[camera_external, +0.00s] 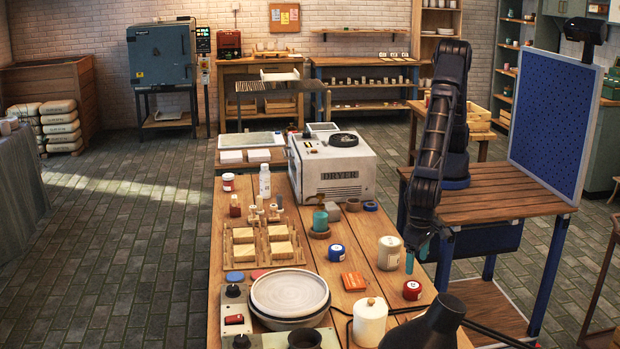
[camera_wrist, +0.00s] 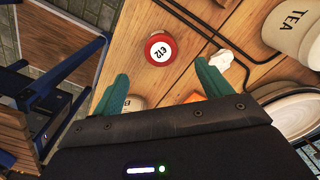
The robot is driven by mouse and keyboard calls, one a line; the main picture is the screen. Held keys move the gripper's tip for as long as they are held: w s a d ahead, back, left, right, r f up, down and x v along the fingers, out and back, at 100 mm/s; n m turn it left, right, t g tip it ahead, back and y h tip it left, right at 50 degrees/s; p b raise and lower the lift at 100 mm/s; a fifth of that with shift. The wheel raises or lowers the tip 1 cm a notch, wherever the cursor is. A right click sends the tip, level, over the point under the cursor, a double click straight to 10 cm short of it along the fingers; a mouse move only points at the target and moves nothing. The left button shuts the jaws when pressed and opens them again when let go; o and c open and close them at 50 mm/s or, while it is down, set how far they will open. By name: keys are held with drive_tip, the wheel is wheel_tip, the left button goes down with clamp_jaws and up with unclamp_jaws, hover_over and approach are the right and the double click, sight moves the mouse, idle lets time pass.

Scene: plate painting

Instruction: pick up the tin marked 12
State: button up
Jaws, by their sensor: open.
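The tin marked 12 (camera_wrist: 160,48) is small, round and red, with a white top label bearing the number. It stands upright on the wooden worktable, ahead of my fingertips in the wrist view. It appears to be the red tin (camera_external: 412,290) near the table's right edge in the external view. My gripper (camera_wrist: 163,85) is open and empty, its two green fingers apart with the tin beyond the gap. In the external view my gripper (camera_external: 416,256) hangs fingers down, above and behind the red tin. No contact with the tin shows.
A beige jar (camera_external: 389,252) stands close left of my gripper. A blue tin (camera_external: 336,252), an orange box (camera_external: 354,281) and a white lidded canister (camera_external: 370,322) stand nearby. Dark cable (camera_wrist: 190,22) runs on the table beside the tin. Stacked plates (camera_external: 289,292) lie further left.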

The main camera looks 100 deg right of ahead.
sight(413, 285)
wheel_tip(413, 285, down, 10)
drive_tip(key=shift+f, duration=0.25)
drive_tip(key=c, duration=1.1)
